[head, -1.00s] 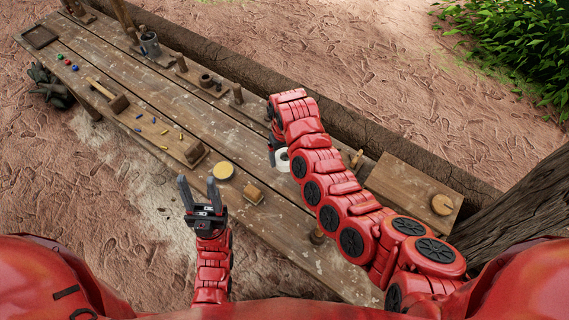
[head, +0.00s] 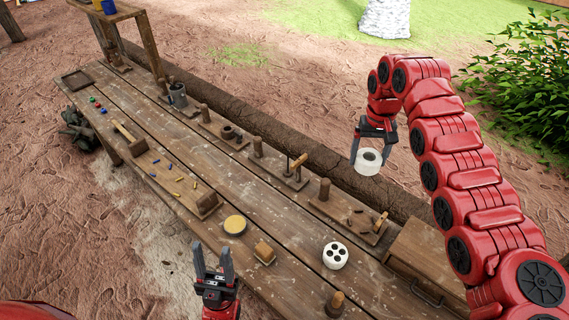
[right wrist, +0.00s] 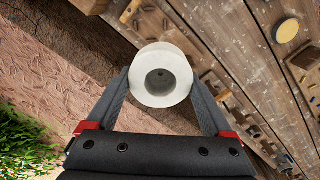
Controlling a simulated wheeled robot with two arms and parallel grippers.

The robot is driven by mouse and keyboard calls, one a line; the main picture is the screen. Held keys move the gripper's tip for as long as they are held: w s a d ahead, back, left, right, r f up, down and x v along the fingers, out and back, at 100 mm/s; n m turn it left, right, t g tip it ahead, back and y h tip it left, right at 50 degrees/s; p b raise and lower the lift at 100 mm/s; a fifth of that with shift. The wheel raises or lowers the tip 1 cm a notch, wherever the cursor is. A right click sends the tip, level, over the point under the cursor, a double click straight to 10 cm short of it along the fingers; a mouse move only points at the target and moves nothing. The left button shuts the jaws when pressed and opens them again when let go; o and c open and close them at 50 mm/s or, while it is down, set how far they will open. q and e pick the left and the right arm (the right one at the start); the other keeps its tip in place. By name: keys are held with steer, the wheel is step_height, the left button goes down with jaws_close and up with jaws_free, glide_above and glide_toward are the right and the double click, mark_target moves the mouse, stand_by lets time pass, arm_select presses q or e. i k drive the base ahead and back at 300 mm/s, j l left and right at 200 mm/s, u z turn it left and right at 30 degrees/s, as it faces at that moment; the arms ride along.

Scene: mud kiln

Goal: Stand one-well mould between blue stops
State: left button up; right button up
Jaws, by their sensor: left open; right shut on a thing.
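The one-well mould (head: 368,162) is a white, short cylinder with one round hole. My right gripper (head: 372,148) is shut on it and holds it in the air above the bench's far edge. In the right wrist view the mould (right wrist: 160,75) sits between the two fingers, its well facing the camera. Small blue pegs (head: 156,161), seemingly the blue stops, stand on the left part of the bench with yellow pegs near them, well away from the mould. My left gripper (head: 212,262) is open and empty near the bench's front edge.
A yellow disc (head: 235,225) and a wooden block (head: 264,252) are near the front. Wooden fixtures with posts (head: 280,168) line the back. A wooden box (head: 425,260) is at right.

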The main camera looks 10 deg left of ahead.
mark_target(160, 168)
steer(key=i+j, duration=0.1)
steer(key=j, duration=0.35)
steer(key=i+j, duration=0.1)
steer(key=j, duration=0.3)
steer(key=i+j, duration=0.15)
steer(key=j, duration=0.3)
steer(key=i+j, duration=0.1)
steer(key=j, duration=0.35)
steer(key=i+j, duration=0.1)
steer(key=j, duration=0.35)
